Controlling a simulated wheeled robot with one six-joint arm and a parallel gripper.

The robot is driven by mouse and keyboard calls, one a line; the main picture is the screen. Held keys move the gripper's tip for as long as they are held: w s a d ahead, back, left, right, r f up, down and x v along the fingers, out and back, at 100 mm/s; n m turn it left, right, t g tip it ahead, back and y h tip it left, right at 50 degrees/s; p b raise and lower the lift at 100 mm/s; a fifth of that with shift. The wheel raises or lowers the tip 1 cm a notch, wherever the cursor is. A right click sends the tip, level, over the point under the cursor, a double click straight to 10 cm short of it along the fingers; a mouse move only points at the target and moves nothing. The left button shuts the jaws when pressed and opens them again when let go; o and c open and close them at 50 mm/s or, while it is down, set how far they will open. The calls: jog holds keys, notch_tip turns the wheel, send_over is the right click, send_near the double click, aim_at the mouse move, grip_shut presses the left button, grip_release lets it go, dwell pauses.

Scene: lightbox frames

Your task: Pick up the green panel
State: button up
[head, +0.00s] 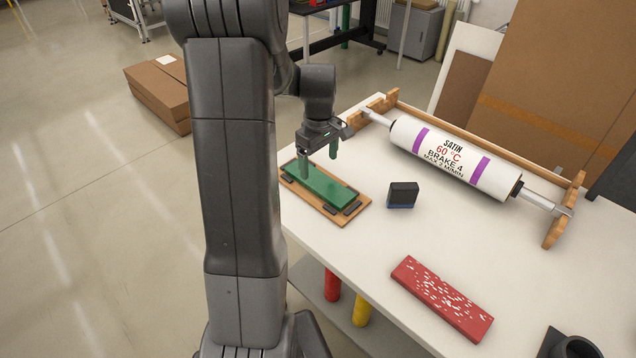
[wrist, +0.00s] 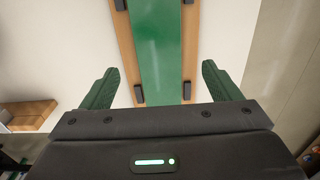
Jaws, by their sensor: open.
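The green panel (head: 320,186) is a flat glossy rectangle lying on a wooden board (head: 357,209) with small dark blocks around its edge. It is near the left edge of the white table. In the wrist view the panel (wrist: 158,50) runs up the middle of the picture, with the board (wrist: 126,45) showing on both sides. My gripper (head: 319,168) is above the panel's far part, pointing down. Its two green-padded fingers (wrist: 157,85) are spread wide, one to each side of the panel, with nothing between them. I cannot tell the exact height above it.
A large white roller (head: 455,157) with purple bands rests in a wooden cradle at the back. A small dark block (head: 403,194) stands right of the board. A red speckled plate (head: 442,297) lies at the front. White table surface is clear between them.

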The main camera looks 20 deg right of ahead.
aim_at(319, 181)
jog(key=shift+w+f+p, duration=0.15)
jog(key=shift+f+p, duration=0.25)
jog(key=shift+f, duration=2.75)
jog(key=c, duration=1.2)
